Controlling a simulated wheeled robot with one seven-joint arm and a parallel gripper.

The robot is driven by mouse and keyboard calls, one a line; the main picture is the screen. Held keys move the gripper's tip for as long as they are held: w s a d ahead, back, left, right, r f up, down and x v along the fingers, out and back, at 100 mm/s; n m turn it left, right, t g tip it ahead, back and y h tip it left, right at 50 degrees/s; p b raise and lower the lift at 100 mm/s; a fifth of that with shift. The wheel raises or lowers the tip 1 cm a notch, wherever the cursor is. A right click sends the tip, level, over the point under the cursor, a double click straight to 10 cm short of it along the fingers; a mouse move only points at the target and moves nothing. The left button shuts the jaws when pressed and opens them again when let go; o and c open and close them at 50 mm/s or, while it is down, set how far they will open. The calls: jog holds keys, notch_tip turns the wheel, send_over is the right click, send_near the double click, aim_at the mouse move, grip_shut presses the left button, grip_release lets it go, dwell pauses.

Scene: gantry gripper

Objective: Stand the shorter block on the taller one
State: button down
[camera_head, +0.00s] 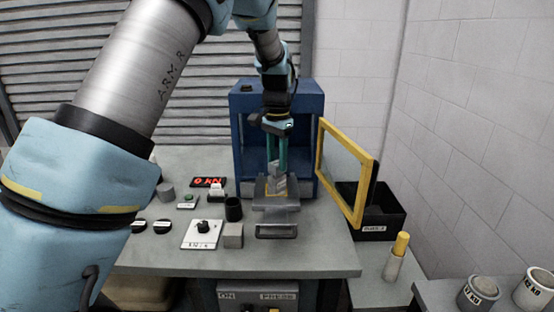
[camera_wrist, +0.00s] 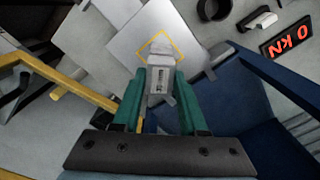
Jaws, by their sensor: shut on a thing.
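My gripper (camera_head: 277,168) has teal fingers pointing down in front of the blue press frame. It is shut on a light grey block (camera_head: 278,186), over the press's metal plate. In the wrist view the held block (camera_wrist: 158,74) sits between the fingertips (camera_wrist: 160,82), beside a yellow square outline on the plate (camera_wrist: 185,40). The fingers hide part of the block. I cannot tell whether it touches something below or whether a second block is under it. Another grey block (camera_head: 232,236) stands on the table, left of the plate's front, apart from my gripper.
The blue press frame (camera_head: 242,135) stands close behind my gripper. Its yellow-framed door (camera_head: 366,190) is swung open on the right. A black bin (camera_head: 382,222) is beyond it. A dark cup (camera_head: 233,208), a knob panel (camera_head: 202,233) and a red display (camera_head: 208,182) are left.

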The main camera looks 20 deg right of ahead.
jog(key=shift+f, duration=0.4)
dwell(0.3)
jog(key=shift+c, duration=1.8)
grip_release()
